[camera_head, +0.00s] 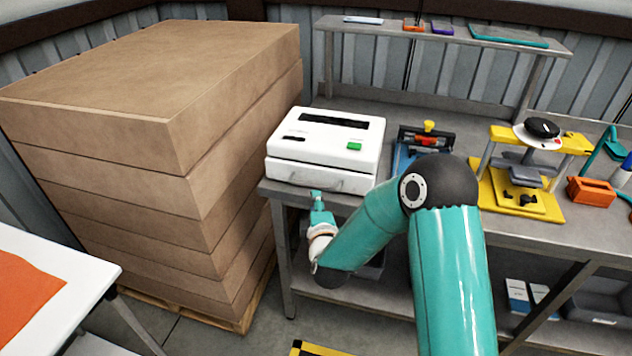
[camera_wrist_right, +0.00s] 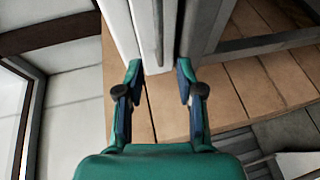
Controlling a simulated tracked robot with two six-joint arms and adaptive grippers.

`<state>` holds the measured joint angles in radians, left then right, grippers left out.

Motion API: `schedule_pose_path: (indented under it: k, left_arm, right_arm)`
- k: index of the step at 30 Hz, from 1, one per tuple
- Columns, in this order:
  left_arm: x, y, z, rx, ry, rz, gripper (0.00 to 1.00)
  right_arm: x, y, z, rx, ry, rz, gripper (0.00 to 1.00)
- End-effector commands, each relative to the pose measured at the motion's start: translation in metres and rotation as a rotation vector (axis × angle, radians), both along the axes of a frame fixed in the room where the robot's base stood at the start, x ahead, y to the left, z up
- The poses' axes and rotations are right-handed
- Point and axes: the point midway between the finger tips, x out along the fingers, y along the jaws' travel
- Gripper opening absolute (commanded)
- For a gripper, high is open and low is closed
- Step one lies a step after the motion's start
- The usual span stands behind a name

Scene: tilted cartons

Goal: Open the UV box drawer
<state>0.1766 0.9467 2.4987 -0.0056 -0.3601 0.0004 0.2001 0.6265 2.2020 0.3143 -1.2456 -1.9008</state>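The UV box (camera_head: 335,130) is a white box with a dark slot and a green button on top. It stands at the left end of the grey workbench. Its drawer (camera_head: 318,177) is the lower front part, with a thin handle; it looks shut. My right gripper (camera_head: 317,196) is just in front of and below the drawer front, near the handle. In the right wrist view the gripper (camera_wrist_right: 158,78) is open, its fingers apart with the white box front (camera_wrist_right: 146,35) between and beyond them. Contact with the handle cannot be told. My left gripper is out of view.
Stacked brown cartons (camera_head: 150,100) stand close left of the workbench (camera_head: 460,210). A blue device (camera_head: 402,158) and a yellow press (camera_head: 520,190) stand right of the box. A raised shelf (camera_head: 450,38) runs behind. A white table (camera_head: 60,280) is at lower left.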

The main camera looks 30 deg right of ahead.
Motion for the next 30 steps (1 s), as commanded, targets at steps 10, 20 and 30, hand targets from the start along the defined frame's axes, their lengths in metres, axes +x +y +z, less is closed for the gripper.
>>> schedule_pose_path:
  k: [10,20,30]
  left_arm:
    - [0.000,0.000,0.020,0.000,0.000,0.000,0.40]
    - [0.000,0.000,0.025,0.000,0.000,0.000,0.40]
    - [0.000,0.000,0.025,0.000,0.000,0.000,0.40]
  right_arm:
    - [0.061,-0.031,-0.012,0.000,0.001,-0.001,0.37]
    - [0.084,-0.043,-0.019,0.000,0.001,0.000,0.37]
    - [0.085,-0.043,-0.019,0.000,0.001,0.000,0.27]
